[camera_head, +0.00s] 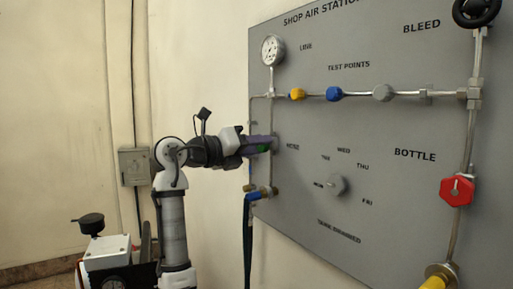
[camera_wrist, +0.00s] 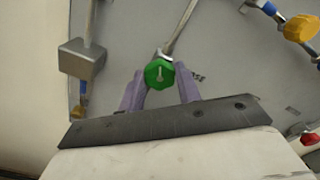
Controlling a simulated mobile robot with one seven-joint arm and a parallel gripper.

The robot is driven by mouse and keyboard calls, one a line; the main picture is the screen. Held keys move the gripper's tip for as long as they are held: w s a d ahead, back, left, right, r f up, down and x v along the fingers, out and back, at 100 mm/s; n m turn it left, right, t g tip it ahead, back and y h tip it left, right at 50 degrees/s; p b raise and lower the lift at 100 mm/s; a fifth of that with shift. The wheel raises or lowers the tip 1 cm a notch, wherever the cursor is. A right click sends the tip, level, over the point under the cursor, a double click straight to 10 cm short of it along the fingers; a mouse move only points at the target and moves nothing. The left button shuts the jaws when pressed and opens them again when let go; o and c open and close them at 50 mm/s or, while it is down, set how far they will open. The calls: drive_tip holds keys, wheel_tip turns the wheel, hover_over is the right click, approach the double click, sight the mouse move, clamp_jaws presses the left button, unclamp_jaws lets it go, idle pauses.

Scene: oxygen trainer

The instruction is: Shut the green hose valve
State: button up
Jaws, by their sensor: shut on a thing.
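The green hose valve (camera_wrist: 159,74) is a faceted green knob with a pale pointer line on its face, on a metal pipe of the grey panel. In the wrist view it sits between the tips of the two purple fingers of my gripper (camera_wrist: 160,88). In the head view my gripper (camera_head: 262,145) reaches the panel's left edge beside the HOSE label. The green knob (camera_head: 263,149) is mostly hidden there by the fingers. My gripper is shut on the knob.
The panel (camera_head: 400,150) carries a pressure gauge (camera_head: 273,50), yellow (camera_head: 297,94), blue (camera_head: 334,94) and grey (camera_head: 383,93) knobs, a grey dial (camera_head: 336,185), a red valve (camera_head: 457,191) and a black handwheel (camera_head: 476,10). A dark hose (camera_head: 248,240) hangs below my gripper.

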drive_tip(key=shift+f+m, duration=0.1)
drive_tip(key=shift+m, duration=0.9)
drive_tip(key=o, duration=1)
drive_tip(key=shift+c, duration=0.2)
drive_tip(key=b+v, duration=0.2)
drive_tip(key=v, duration=1.1)
drive_tip(key=shift+s+a, duration=0.25)
drive_tip(key=shift+a, duration=0.1)
